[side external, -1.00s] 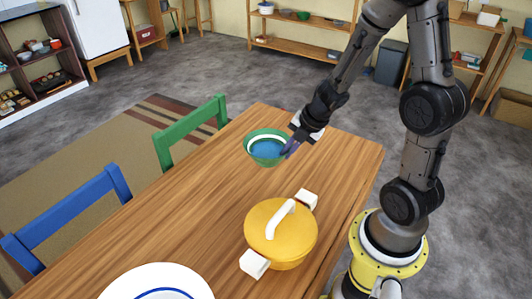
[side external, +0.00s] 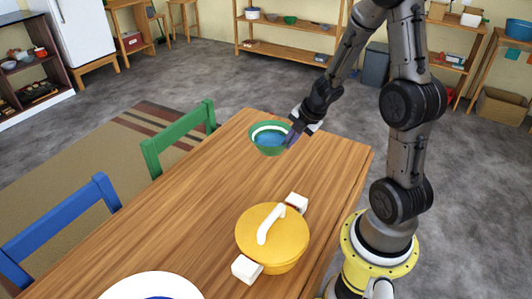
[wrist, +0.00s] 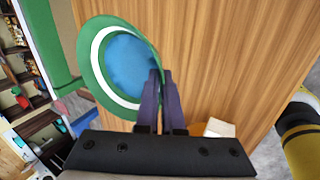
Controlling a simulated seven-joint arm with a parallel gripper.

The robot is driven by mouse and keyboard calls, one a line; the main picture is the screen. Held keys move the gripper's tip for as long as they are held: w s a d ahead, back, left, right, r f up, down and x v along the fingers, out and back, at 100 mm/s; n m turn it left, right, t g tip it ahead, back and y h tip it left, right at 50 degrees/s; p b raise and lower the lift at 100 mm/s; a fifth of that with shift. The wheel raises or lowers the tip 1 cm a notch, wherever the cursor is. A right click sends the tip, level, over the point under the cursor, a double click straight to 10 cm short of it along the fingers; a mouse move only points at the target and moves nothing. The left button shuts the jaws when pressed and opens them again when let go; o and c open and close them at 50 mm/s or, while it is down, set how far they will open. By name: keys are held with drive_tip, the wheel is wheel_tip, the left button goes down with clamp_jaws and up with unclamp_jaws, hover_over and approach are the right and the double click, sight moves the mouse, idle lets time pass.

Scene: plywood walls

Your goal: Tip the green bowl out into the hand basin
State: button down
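The green bowl (side external: 268,147) has a white band and blue contents or a blue inside. It is over the far end of the wooden table, apparently raised above the top. My gripper (side external: 291,138) is at its right rim. In the wrist view, my gripper's two dark fingers (wrist: 160,98) are close together on the rim of the bowl (wrist: 88,58), with the rim pinched between them. A white round dish with a blue inside (side external: 150,287) is cut off at the bottom edge. I cannot tell whether it is the hand basin.
A yellow lidded pot (side external: 272,238) with white handles stands on the table (side external: 190,185), between the bowl and the white dish. A green chair (side external: 178,137) and a blue chair (side external: 62,220) stand along the left side. The table's middle left is clear.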

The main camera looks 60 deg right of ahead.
sight(276, 142)
drive_tip(key=w+d+f, duration=0.1)
drive_tip(key=w, duration=0.2)
drive_tip(key=w+d+f, duration=0.1)
drive_tip(key=w, duration=0.1)
drive_tip(key=shift+d+f, duration=0.3)
drive_tip(key=shift+d, duration=0.05)
drive_tip(key=w+f, duration=0.1)
drive_tip(key=w+d+f, duration=0.1)
drive_tip(key=f, duration=0.1)
drive_tip(key=w+d+f, duration=0.1)
drive_tip(key=shift+w+f, duration=0.25)
drive_tip(key=shift+f, duration=0.1)
drive_tip(key=shift+x, duration=0.75)
drive_tip(key=shift+d+f, duration=0.15)
drive_tip(key=shift+f, duration=1.05)
drive_tip(key=shift+f, duration=0.15)
drive_tip(key=c, duration=1.1)
unclamp_jaws()
drive_tip(key=shift+o, duration=0.2)
drive_tip(key=shift+f, duration=0.1)
